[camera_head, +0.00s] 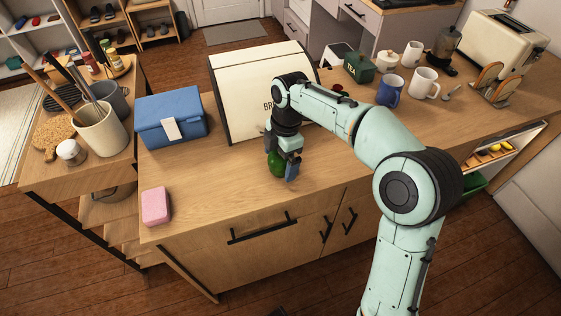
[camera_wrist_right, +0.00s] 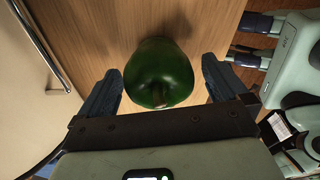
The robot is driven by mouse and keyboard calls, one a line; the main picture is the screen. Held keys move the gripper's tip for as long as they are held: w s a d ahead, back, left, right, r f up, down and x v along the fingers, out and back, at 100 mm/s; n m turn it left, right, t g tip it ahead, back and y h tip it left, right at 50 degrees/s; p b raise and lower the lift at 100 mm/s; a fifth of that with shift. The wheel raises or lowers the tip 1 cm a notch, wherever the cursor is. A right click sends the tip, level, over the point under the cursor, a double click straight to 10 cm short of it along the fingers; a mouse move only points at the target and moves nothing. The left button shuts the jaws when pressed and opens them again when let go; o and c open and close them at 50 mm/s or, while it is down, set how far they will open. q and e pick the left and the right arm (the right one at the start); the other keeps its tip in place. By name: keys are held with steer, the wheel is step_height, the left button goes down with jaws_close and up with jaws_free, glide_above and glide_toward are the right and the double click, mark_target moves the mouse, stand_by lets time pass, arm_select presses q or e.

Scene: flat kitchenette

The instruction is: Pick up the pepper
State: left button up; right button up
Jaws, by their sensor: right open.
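A green pepper (camera_head: 275,164) stands on the wooden counter in front of the cream bread box, partly hidden by my right gripper (camera_head: 284,170). In the right wrist view the pepper (camera_wrist_right: 160,73) lies between the two open fingers of my right gripper (camera_wrist_right: 164,92), with a gap on each side. The pepper's stem end faces the camera. My right gripper points down at the pepper from above and holds nothing. My left gripper is in neither view.
The bread box (camera_head: 240,90) stands close behind the pepper. A blue box (camera_head: 172,118) and a pink sponge (camera_head: 156,206) are to the left. A blue mug (camera_head: 390,90) and a white mug (camera_head: 424,84) stand to the right. The counter's front edge is near; bare counter lies left of the pepper.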

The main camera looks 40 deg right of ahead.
steer(key=c, duration=1.1)
steer(key=shift+r, duration=0.1)
